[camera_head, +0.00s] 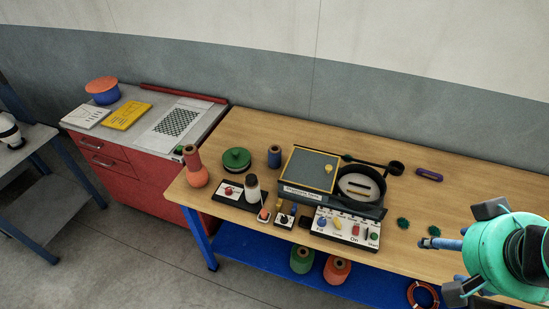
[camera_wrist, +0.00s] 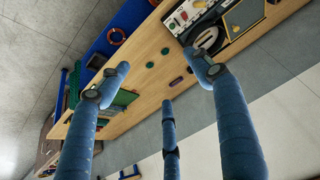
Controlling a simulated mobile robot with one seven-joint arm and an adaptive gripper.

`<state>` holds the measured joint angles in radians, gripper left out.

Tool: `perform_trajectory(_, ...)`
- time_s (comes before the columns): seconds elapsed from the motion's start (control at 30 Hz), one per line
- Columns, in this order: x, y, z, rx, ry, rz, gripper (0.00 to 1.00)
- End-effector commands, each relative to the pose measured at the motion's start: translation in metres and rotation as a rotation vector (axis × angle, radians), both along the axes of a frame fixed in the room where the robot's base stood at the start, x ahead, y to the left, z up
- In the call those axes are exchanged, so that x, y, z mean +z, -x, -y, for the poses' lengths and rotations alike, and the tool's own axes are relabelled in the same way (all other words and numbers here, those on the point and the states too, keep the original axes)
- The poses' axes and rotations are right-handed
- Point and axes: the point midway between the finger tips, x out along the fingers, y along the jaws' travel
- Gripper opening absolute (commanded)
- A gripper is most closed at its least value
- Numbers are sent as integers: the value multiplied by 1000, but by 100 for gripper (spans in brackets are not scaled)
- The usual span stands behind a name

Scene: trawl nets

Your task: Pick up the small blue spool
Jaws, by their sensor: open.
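The small blue spool (camera_head: 274,156) is dark blue and stands upright on the wooden table, between a green round spool and the grey-lidded machine. I cannot make it out in the wrist view. My gripper (camera_head: 442,260) is at the right, above the table's front right part, far from the spool. In the wrist view my gripper (camera_wrist: 160,76) shows blue fingers spread wide with nothing between them.
The machine (camera_head: 310,170) with its black round pan lies between my gripper and the spool. A green spool (camera_head: 236,160), an orange-red cone (camera_head: 195,170) and a white bottle (camera_head: 252,188) stand left of it. The table's right rear (camera_head: 470,195) is clear.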

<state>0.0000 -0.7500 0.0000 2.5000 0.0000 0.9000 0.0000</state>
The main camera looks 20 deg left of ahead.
Motion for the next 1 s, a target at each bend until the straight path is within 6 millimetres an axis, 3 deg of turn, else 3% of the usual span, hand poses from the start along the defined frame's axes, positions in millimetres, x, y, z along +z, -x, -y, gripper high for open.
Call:
perform_trajectory(0.37, 1, -2, -1, 1, 0, 0, 68)
perform_trajectory(0.57, 8, -20, -6, 12, -1, -6, 68)
perform_trajectory(0.77, 19, -60, -20, 33, 0, -17, 68)
perform_trajectory(1.0, 30, -124, -49, 67, 2, -29, 68)
